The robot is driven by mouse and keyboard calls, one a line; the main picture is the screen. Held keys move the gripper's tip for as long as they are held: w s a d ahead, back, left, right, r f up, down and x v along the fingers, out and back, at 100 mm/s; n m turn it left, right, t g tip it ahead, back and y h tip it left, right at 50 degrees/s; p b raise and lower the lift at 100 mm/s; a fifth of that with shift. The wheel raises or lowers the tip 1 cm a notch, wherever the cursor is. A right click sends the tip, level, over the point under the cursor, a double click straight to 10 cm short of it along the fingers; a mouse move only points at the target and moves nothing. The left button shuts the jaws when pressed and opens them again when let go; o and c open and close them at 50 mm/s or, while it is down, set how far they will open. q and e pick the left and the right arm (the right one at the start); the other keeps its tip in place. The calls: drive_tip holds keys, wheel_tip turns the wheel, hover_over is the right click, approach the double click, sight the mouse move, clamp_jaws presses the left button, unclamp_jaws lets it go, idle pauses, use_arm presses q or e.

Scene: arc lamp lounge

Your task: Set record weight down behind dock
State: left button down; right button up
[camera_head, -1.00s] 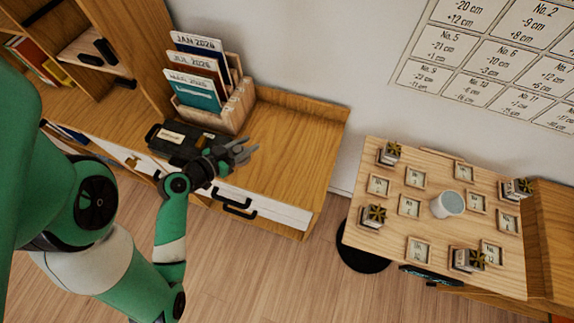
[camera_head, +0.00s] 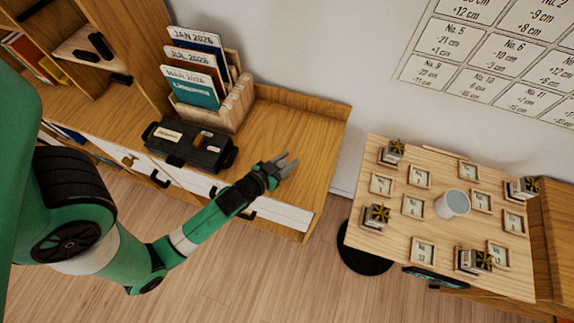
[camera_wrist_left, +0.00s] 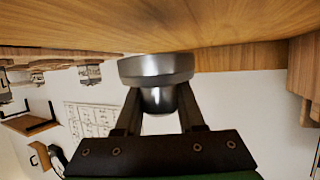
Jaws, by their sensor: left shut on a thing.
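The record weight, a silver metal cylinder with a wide rim (camera_wrist_left: 157,68), shows in the left wrist view between the two fingers of my left gripper (camera_wrist_left: 158,100), which is shut on it. The weight is close to a wooden surface; I cannot tell whether it touches. A black box with a label (camera_head: 189,146), which looks like the dock, sits on the cabinet to the gripper's left. My right gripper is not in view.
A wooden rack (camera_head: 226,108) with dated folders (camera_head: 192,88) stands behind the black box. The cabinet top right of the rack is bare, with a raised back edge (camera_head: 300,100). A separate wooden table (camera_head: 385,228) with a cup (camera_head: 453,204) stands at right.

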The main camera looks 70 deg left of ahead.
use_arm(q)
drive_tip(key=shift+f+b, duration=0.4)
drive_tip(key=shift+f, duration=1.1)
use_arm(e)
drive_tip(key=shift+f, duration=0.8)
use_arm(q)
drive_tip(key=shift+f, duration=0.15)
drive_tip(key=c, duration=0.5)
unclamp_jaws()
